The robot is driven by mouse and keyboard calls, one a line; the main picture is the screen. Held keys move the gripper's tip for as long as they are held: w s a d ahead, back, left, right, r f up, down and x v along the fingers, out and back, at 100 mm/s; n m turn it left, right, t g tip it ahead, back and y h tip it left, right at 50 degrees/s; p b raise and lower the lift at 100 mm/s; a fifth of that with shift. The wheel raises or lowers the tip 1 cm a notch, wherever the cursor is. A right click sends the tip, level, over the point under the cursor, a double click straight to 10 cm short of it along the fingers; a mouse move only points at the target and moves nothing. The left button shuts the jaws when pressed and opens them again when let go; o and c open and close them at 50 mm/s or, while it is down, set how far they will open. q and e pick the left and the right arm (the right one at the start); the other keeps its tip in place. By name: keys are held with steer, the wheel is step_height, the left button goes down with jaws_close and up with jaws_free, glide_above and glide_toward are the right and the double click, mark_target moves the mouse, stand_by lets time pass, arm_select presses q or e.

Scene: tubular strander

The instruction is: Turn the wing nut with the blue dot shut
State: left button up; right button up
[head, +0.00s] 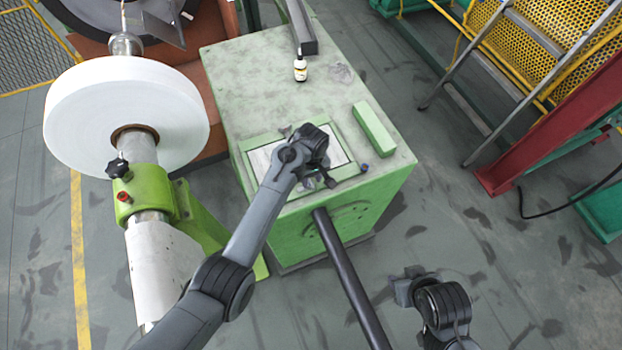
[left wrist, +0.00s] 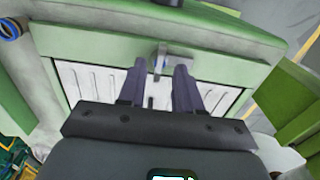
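A grey wing nut (left wrist: 162,58) sits on the green frame edge of a pale ribbed panel (left wrist: 90,84) in the left wrist view. A faint bluish spot shows near its middle, too small to be sure of. My left gripper (left wrist: 160,68) is open, its fingers on either side of the nut; I cannot tell whether they touch it. In the head view my left gripper (head: 318,181) is over the front edge of the panel and largely covers this spot. Another grey wing nut (head: 286,131) shows at the back edge. My right gripper (head: 402,288) is low at the right, away from the cabinet.
The panel lies in the top of a green cabinet (head: 235,75). A white reel (head: 80,120) and green bracket stand left. A dark bar passes in front.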

arm_select(q)
steer(key=shift+f, duration=0.95)
steer(key=shift+c, duration=0.5)
jaws_close()
